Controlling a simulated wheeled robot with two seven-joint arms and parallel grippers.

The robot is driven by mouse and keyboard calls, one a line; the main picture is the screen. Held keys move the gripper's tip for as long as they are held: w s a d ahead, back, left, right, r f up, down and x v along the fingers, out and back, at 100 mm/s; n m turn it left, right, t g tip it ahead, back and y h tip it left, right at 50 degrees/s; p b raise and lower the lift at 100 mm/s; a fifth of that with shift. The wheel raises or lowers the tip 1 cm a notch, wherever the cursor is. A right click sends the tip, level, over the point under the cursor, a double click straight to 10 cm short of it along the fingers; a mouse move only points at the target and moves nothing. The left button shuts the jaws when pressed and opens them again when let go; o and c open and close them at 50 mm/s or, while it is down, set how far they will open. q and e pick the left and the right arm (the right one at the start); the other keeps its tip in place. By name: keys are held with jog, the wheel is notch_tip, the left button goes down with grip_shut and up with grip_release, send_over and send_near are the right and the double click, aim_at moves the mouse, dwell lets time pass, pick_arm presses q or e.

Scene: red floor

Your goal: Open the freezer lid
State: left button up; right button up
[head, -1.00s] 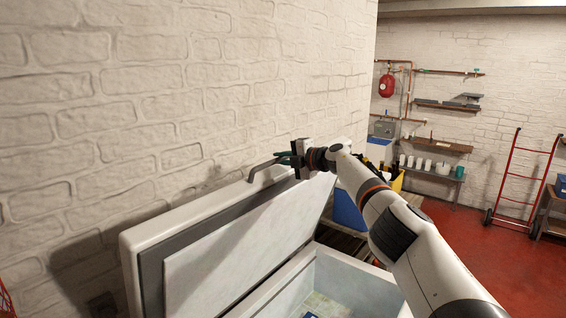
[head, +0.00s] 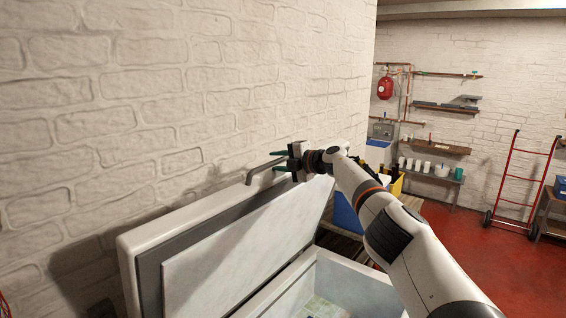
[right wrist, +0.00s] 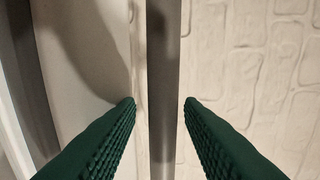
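The freezer lid (head: 225,255) is raised and tilted up from the white freezer body (head: 345,272), its top edge close to the brick wall. The lid's grey bar handle (head: 256,172) is on its upper edge. My right gripper (head: 277,161) is at the handle's far end with its green fingers spread. In the right wrist view the handle bar (right wrist: 163,70) runs between the open fingertips (right wrist: 158,102), with a gap on each side. The freezer's inside shows partly at the bottom of the head view. My left gripper is not in view.
The white brick wall (head: 150,90) stands close behind the lid. Beyond the freezer are blue and yellow bins (head: 345,215) with bottles. Shelves (head: 440,148), a red extinguisher (head: 386,87) and a red hand truck (head: 522,185) stand farther back. The red floor (head: 470,235) at right is clear.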

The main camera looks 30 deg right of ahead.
jog(key=shift+s+d+b, duration=0.4)
jog(key=shift+d+b, duration=0.05)
jog(key=shift+b, duration=0.2)
jog(key=b+v, duration=0.5)
jog(key=v, duration=0.6)
jog(key=shift+a+r, duration=0.2)
jog(key=shift+a, duration=0.1)
jog(key=shift+s, duration=0.1)
